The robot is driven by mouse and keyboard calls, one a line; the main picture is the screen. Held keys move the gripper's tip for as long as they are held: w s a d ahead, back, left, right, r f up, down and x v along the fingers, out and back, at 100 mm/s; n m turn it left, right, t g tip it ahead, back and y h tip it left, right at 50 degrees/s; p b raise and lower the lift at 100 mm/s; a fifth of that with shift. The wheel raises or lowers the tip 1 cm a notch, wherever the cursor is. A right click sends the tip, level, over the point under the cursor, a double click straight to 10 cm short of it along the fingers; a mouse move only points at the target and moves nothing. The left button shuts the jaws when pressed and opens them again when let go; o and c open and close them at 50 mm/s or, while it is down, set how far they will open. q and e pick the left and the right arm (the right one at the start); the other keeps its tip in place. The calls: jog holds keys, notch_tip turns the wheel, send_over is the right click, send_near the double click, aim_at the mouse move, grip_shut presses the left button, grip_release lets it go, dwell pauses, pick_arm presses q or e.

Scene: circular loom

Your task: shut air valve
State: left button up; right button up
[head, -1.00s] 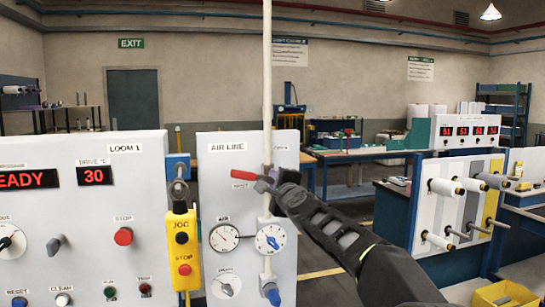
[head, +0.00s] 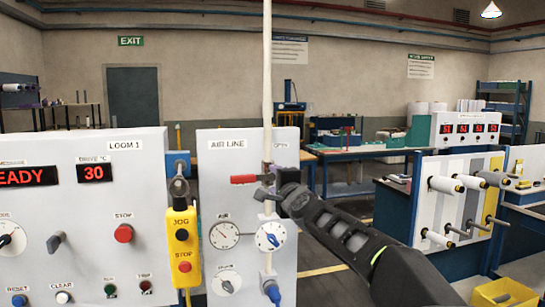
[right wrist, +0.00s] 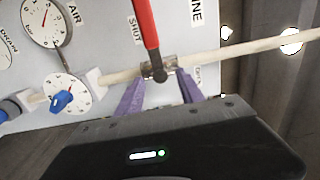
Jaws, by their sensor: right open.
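The air valve has a red lever (head: 245,179) on a cream vertical pipe (head: 267,80) on the AIR LINE panel. The lever lies level, square to the pipe, pointing left by the SHUT label. In the right wrist view the red lever (right wrist: 146,22) crosses the pipe (right wrist: 245,48) and points at the SHUT label (right wrist: 136,30). My right gripper (head: 274,186) is at the valve hub. Its purple fingers (right wrist: 160,78) are open, one on each side of the metal valve body (right wrist: 155,66); contact cannot be told. My left gripper is not in view.
A yellow JOG/STOP pendant (head: 182,249) hangs to the left, beside the LOOM 1 panel (head: 135,190). A bobbin rack (head: 455,200) stands at the right.

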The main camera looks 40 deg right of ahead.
jog(key=v, duration=0.5)
jog(key=shift+c, duration=0.6)
dwell(0.8)
